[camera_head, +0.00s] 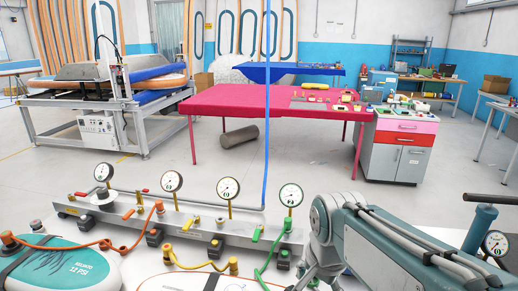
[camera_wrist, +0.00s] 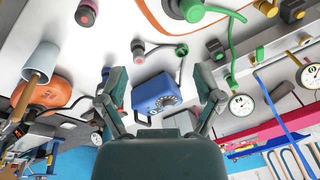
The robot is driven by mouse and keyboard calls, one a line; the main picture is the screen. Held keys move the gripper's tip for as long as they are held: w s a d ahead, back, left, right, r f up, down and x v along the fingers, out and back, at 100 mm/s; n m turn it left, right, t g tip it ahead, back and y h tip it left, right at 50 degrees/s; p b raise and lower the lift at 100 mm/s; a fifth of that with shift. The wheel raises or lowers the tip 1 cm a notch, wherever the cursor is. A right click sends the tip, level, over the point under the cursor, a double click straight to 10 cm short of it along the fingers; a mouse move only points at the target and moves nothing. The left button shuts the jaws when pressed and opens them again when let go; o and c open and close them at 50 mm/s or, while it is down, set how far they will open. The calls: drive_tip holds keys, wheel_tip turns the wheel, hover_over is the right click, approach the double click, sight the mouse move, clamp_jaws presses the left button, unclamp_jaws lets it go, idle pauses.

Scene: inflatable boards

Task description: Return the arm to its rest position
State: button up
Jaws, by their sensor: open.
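My arm (camera_head: 405,250) reaches in from the lower right of the head view, its grey-green links low over the white bench. My gripper (camera_wrist: 160,88) shows in the wrist view with its two fingers spread apart and nothing held between them. A blue box with a round dial (camera_wrist: 158,96) appears in the gap between the fingers, beyond them. I cannot tell how far it is from the fingertips. In the head view the gripper end is mostly hidden by the arm at the bottom edge.
A metal manifold (camera_head: 180,222) with several gauges, valves and coloured hoses runs along the bench, left of my arm. A teal board (camera_head: 65,262) lies at lower left. Beyond are a red table (camera_head: 250,100) and a drawer cabinet (camera_head: 400,150). Open floor lies between.

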drive_tip(key=s+d+n+t, duration=0.3)
drive_tip(key=s+d+n, duration=0.1)
drive_tip(key=s+n, duration=0.4)
drive_tip(key=shift+s+d+r, duration=0.2)
drive_tip(key=shift+s+d, duration=0.05)
drive_tip(key=shift+s, duration=0.75)
drive_tip(key=shift+c, duration=0.3)
idle(0.3)
